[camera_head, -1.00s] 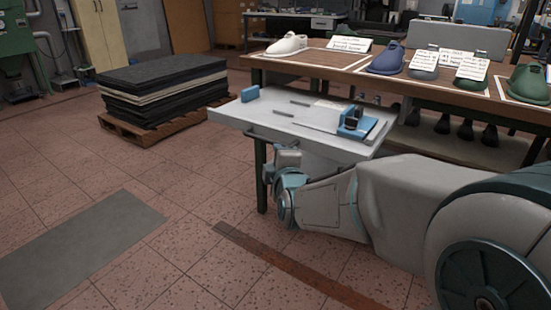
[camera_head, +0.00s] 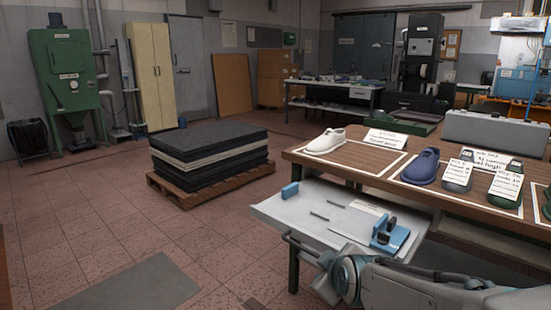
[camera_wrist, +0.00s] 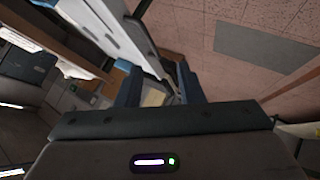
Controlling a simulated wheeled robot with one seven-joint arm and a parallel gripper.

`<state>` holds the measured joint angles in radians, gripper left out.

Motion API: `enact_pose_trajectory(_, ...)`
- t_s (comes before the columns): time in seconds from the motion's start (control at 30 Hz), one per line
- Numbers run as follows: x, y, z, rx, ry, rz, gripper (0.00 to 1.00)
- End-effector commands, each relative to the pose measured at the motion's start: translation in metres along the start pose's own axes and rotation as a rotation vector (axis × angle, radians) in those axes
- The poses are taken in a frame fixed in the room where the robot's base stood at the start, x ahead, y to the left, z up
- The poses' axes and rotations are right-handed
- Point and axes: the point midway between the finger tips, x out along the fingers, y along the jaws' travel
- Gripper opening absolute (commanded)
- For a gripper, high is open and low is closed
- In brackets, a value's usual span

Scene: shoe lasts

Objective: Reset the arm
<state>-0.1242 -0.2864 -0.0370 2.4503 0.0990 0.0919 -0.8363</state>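My gripper (camera_wrist: 160,82) shows in the wrist view with its two dark blue fingers apart and nothing held between them. In the head view my arm is at the lower right, in front of the light grey tray table (camera_head: 275,208).
A wooden bench (camera_head: 300,156) carries a white shoe last (camera_head: 325,141), a blue one (camera_head: 420,167), others with paper labels, and a grey case (camera_head: 495,133). Black sheets (camera_head: 210,156) are stacked on a pallet (camera_head: 190,198). Open tiled floor lies at the left.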

Motion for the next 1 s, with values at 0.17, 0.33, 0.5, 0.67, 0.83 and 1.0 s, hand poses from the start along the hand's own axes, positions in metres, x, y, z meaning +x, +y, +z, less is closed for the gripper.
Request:
enact_pose_trajectory(0.17,-0.059,0.013,-0.009,0.196,-0.124,-0.087,0.34)
enact_pose_trajectory(0.33,-0.108,0.018,-0.008,0.383,-0.264,-0.146,0.34)
enact_pose_trajectory(0.5,-0.161,0.023,-0.008,0.566,-0.417,-0.174,0.34)
enact_pose_trajectory(0.67,-0.201,0.025,-0.005,0.706,-0.546,-0.174,0.34)
enact_pose_trajectory(0.83,-0.223,0.024,-0.001,0.786,-0.623,-0.166,0.34)
enact_pose_trajectory(1.0,-0.226,0.023,0.002,0.804,-0.641,-0.164,0.34)
